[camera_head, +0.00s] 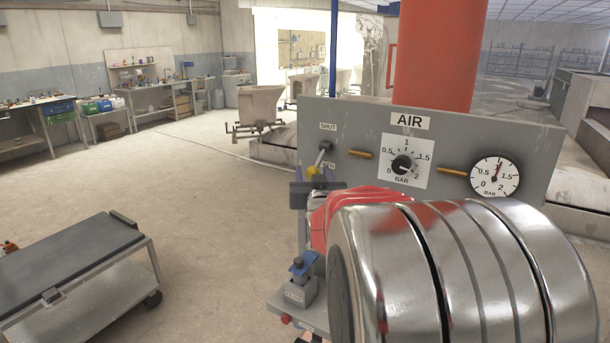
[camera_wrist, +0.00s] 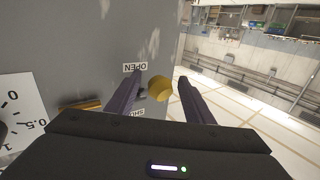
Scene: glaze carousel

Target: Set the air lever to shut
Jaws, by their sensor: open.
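The air lever (camera_head: 322,157) is on the grey AIR panel. Its shaft slants down from the pivot near the SHUT label (camera_head: 328,127) toward the partly hidden OPEN label (camera_head: 328,164). Its yellow knob (camera_head: 313,170) is at the low end. In the wrist view the knob (camera_wrist: 159,89) sits between the two purple fingers, near the upside-down OPEN label (camera_wrist: 135,68). My gripper (camera_head: 311,174) is open around the knob, and it also shows in the wrist view (camera_wrist: 161,80). I cannot tell whether either finger touches the knob.
A blue-topped filter unit (camera_head: 300,280) is below the lever. A grey cart (camera_head: 75,265) is at left; open floor lies between.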

